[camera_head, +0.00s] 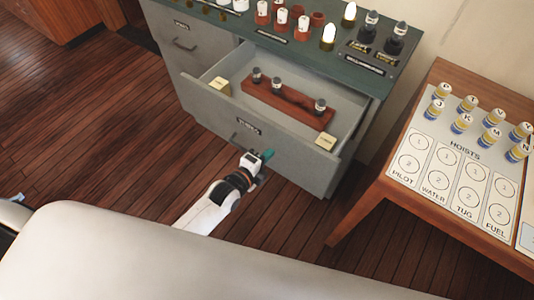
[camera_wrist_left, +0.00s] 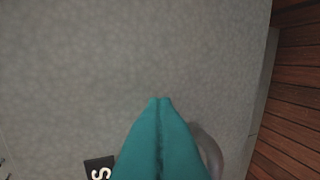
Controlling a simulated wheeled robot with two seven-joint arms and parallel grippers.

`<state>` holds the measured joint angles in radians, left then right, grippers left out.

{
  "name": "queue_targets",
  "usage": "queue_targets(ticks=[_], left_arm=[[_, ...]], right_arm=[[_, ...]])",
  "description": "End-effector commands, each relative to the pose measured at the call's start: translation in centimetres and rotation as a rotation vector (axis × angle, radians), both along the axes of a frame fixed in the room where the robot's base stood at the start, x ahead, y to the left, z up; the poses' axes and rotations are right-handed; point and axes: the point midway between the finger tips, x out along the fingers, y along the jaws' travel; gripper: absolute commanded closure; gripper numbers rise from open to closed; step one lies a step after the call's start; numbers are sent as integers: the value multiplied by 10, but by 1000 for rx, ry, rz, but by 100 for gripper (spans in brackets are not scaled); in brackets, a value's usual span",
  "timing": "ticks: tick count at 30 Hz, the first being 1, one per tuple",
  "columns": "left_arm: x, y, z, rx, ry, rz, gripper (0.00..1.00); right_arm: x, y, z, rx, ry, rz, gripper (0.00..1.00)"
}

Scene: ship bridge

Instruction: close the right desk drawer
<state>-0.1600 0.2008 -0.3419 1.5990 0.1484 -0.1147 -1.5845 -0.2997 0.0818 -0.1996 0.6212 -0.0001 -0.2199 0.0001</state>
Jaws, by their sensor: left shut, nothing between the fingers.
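The right desk drawer (camera_head: 318,165) is grey and stands pulled out from the desk (camera_head: 188,52), its inside open to view. Its front carries a dark label and a handle (camera_head: 240,139). My left gripper (camera_head: 267,154) has teal fingers, is shut and empty, and is at the outer face of the drawer front, right of the label. In the left wrist view the shut fingertips (camera_wrist_left: 161,100) point at a grey face (camera_wrist_left: 150,50) that fills most of the picture. Whether they touch it I cannot tell. My right gripper is not in view.
The drawer holds a red-brown rack (camera_head: 260,92) with three small dark-topped pieces and two cream blocks. Bulbs and red and dark holders stand on the green desk top (camera_head: 230,23). A wooden table (camera_head: 375,190) with a hoists board stands at right. Wooden floor (camera_head: 110,130) lies clear at left.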

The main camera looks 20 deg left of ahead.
Motion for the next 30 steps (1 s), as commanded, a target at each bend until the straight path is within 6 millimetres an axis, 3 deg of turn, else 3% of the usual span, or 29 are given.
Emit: queue_targets(ticks=[17,23,30], left_arm=[[8,-3,-1,1,0,0,100],[29,-11,-1,0,-4,0,100],[69,-25,-2,2,-4,-1,100]], right_arm=[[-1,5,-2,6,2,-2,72],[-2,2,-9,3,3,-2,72],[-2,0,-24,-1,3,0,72]])
